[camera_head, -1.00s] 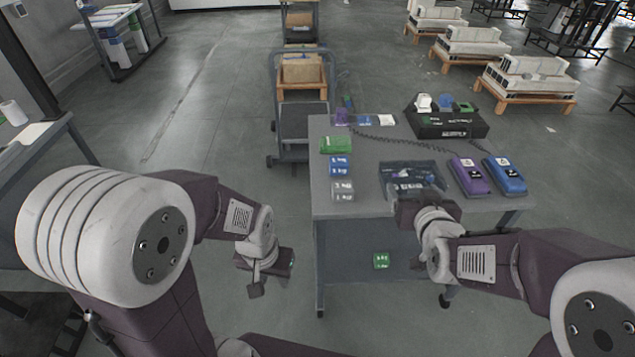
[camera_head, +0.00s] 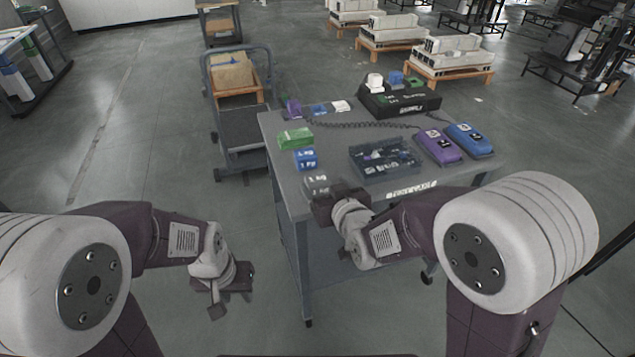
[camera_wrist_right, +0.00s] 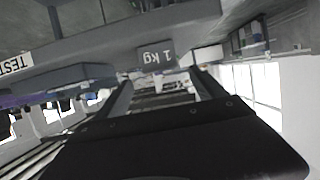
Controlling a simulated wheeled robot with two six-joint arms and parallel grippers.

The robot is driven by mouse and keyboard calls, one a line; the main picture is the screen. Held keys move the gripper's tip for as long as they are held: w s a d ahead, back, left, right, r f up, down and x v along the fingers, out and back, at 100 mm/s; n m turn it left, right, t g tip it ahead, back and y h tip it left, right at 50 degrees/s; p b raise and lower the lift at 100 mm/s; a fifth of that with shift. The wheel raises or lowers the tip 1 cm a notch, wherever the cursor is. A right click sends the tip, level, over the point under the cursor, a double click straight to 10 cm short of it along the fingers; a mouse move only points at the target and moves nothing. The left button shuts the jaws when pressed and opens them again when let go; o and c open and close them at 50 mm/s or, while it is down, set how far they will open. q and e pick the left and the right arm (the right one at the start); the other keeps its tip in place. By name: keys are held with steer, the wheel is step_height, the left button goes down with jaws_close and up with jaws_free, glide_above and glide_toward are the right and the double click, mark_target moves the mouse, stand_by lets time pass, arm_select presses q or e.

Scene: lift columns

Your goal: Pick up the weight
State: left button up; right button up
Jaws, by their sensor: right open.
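A grey weight (camera_head: 317,184) sits at the near left edge of the table, partly covered by my right gripper (camera_head: 338,202). In the right wrist view a grey block marked "1 kg" (camera_wrist_right: 156,55) shows upside down, just beyond the open fingers (camera_wrist_right: 165,90); they are apart from each other with nothing clearly held. A blue weight (camera_head: 306,159) and a green block (camera_head: 296,138) stand behind the grey one. My left gripper (camera_head: 232,283) hangs left of the table, away from the blocks; its jaw opening is not clear.
The table (camera_head: 345,150) also holds a dark tray of small parts (camera_head: 385,160), a purple device (camera_head: 438,146), a blue device (camera_head: 469,140) and a black box (camera_head: 400,101) at the back. A cart (camera_head: 238,125) stands behind left.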

mark_target(318, 180)
steer(key=x, duration=0.6)
steer(key=shift+f+b, duration=0.4)
steer(key=shift+s+r, duration=0.1)
steer(key=shift+s, duration=0.05)
steer(key=shift+c, duration=0.3)
jaws_close()
steer(key=shift+r, duration=0.15)
